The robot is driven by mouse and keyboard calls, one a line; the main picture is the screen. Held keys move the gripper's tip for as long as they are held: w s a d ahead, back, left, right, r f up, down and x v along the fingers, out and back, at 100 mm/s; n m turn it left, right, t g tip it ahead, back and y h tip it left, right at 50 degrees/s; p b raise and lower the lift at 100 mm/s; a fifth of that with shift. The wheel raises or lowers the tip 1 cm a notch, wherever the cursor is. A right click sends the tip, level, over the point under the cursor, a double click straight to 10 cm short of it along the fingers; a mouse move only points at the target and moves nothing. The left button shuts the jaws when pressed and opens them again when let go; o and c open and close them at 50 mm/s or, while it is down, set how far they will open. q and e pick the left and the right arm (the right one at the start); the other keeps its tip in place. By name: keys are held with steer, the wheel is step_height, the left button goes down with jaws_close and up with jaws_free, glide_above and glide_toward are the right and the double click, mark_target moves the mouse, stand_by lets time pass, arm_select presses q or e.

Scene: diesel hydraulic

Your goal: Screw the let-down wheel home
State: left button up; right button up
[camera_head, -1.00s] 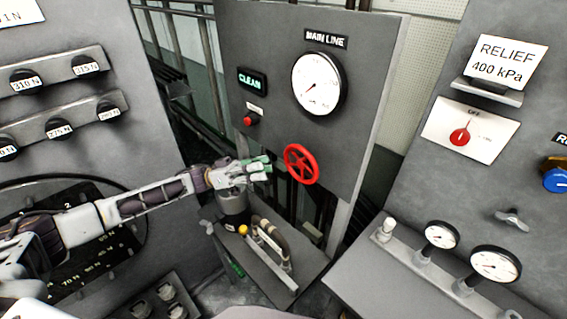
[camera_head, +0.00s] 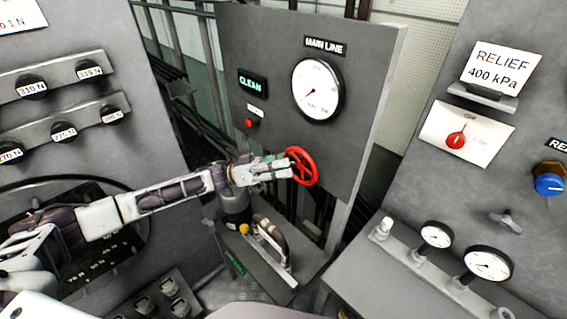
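The red let-down wheel (camera_head: 309,158) stands out from the grey panel below the MAIN LINE gauge (camera_head: 318,89). My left gripper (camera_head: 290,167) reaches in from the left, and its fingertips are at the left side of the wheel's rim, overlapping it in the picture. Its fingers look close together; whether they are shut on the rim I cannot tell. The gauge needle points to the lower left. My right gripper is not in view.
Below my arm is a hand pump with a curved handle (camera_head: 271,238).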

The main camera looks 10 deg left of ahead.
arm_select(q)
steer(key=shift+s, duration=0.1)
jaws_close()
steer(key=shift+r, duration=0.1)
stand_by(0.3)
